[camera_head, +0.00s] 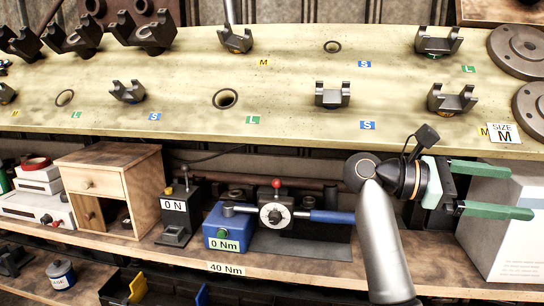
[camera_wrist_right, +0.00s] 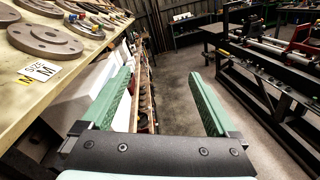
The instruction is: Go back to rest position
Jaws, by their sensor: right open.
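My right gripper (camera_head: 490,190) reaches in at the lower right of the head view, in front of the shelf, with its green fingers pointing right. The fingers are wide apart with nothing between them. In the right wrist view the same gripper (camera_wrist_right: 165,95) is open and empty over the floor, with the shelf edge close on its left. My left gripper is not in the head view.
The yellowish board (camera_head: 300,120) carries several dark yokes and discs. Below it, the shelf (camera_head: 290,275) holds a wooden cabinet (camera_head: 148,200), a blue torque tester (camera_head: 222,228) and a white box (camera_head: 515,235). Clear floor (camera_wrist_right: 170,75) separates the shelf from a dark machine (camera_wrist_right: 270,80).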

